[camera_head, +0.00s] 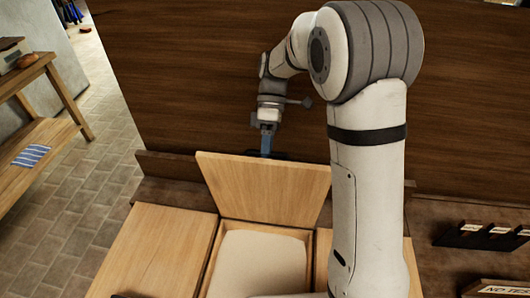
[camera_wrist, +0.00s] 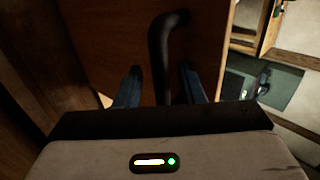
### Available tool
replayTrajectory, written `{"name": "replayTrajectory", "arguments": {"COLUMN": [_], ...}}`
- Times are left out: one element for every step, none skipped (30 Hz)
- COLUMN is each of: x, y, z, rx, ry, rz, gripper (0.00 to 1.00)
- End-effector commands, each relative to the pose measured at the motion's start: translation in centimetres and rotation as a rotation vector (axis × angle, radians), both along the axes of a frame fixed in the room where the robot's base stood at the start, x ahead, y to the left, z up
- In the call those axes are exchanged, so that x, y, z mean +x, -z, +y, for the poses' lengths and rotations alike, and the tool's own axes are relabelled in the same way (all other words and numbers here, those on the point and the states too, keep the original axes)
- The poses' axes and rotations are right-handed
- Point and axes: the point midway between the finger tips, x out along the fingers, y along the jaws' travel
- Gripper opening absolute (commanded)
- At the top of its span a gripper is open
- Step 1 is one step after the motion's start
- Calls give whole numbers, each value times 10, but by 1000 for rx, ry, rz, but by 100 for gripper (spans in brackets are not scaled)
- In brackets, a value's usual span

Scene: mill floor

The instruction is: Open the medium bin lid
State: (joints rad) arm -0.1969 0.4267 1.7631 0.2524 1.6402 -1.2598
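The middle bin's wooden lid (camera_head: 265,190) stands raised in the head view, tilted steeply up at its back edge. The bin below it is open and shows a pale, flour-like fill (camera_head: 258,262). My gripper (camera_head: 266,143) is behind the top edge of the lid. In the wrist view its two blue fingers (camera_wrist: 160,85) stand apart on either side of a dark curved handle (camera_wrist: 164,55) on the wood. Slim gaps show between the fingers and the handle, so it looks uncaught.
A shut wooden lid (camera_head: 160,250) lies left of the open bin; more wood on the right is partly hidden by my arm. A dark wooden wall (camera_head: 200,75) rises behind. Dark racks with labels (camera_head: 485,238) stand at the right. A wooden table (camera_head: 40,120) and open tiled floor are at left.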

Motion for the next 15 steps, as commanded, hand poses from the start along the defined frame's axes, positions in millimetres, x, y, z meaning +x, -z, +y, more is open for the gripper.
{"name": "replayTrajectory", "arguments": {"x": [0, 0, 0, 0, 0, 0, 0, 0, 0, 0, 0, 1, 0, 1, 1], "y": [-4, -6, -10, -13, -17, -22, -26, -31, -38, -44, -49, -57, -63, -68, -74], "z": [0, 0, 0, 0, 0, 0, 0, 0, 0, 0, 0, 0, 0, 0, 0], "rx": [0, 0, 0, 0, 0, 0, 0, 0, 1, 1, 1, 1, 1, 1, 1], "ry": [0, 0, 0, 0, 0, 0, 0, 0, 1, 1, 0, 0, 0, 0, 0], "rz": [0, -1, -1, -1, -1, -1, -1, -1, -1, -1, -2, -2, -1, -1, -1], "gripper": [36, 36, 36, 36, 36, 36, 36, 36, 36, 36, 36, 36, 36, 36, 36]}}
